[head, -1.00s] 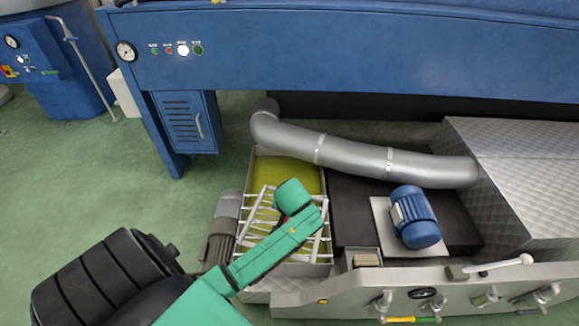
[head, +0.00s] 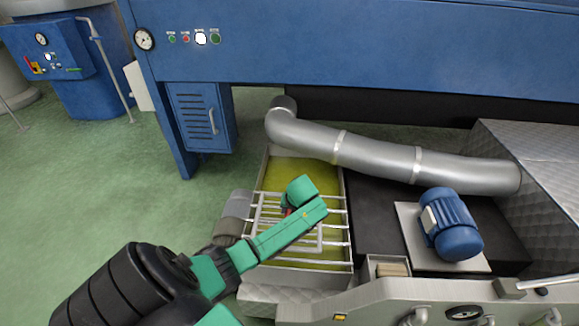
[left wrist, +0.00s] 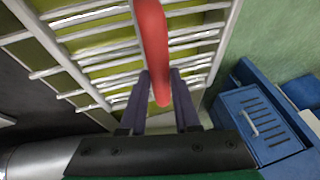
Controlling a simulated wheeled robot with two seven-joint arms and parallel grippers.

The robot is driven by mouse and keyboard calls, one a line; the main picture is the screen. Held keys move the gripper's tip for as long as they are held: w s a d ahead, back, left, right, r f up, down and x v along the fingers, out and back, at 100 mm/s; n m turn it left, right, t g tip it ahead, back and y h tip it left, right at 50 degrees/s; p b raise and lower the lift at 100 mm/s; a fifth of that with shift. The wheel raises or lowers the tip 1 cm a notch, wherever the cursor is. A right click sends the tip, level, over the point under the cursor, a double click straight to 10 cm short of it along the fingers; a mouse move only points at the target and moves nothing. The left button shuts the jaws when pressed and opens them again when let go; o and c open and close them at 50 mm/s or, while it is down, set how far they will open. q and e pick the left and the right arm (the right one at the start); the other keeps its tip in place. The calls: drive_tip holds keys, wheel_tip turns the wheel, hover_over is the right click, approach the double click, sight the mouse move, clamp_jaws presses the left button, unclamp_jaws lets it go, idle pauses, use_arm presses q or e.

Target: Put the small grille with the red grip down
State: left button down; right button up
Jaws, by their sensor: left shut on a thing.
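The small pale metal grille (head: 320,238) is over the open trough (head: 348,200) of yellow-green liquid in the head view. Pale crossbars of the trough run beneath the grille and stick out past its side. I cannot tell whether the grille touches them. My left gripper (head: 289,213) is above the grille, largely hidden by its own arm. In the left wrist view, its two dark fingers (left wrist: 160,88) are shut on the red grip (left wrist: 152,40), and the grille frame (left wrist: 62,58) fills the picture behind. My right gripper is not in view.
A silver pipe (head: 380,158) runs behind and right of the trough. A blue motor (head: 452,225) stands to the right. A blue cabinet (head: 205,118) is behind on the left, and a grey cylinder (head: 234,215) is beside the trough's left side.

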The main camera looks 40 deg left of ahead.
use_arm(q)
wheel_tip(320, 180, down, 3)
drive_tip(key=shift+f+b, duration=0.1)
drive_tip(key=shift+b, duration=0.45)
drive_tip(key=shift+f, duration=0.3)
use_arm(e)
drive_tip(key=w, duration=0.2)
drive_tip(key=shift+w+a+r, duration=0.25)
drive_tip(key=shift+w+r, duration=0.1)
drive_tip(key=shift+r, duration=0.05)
use_arm(q)
drive_tip(key=c, duration=0.6)
unclamp_jaws()
drive_tip(key=shift+f, duration=0.1)
drive_tip(key=shift+c, duration=0.2)
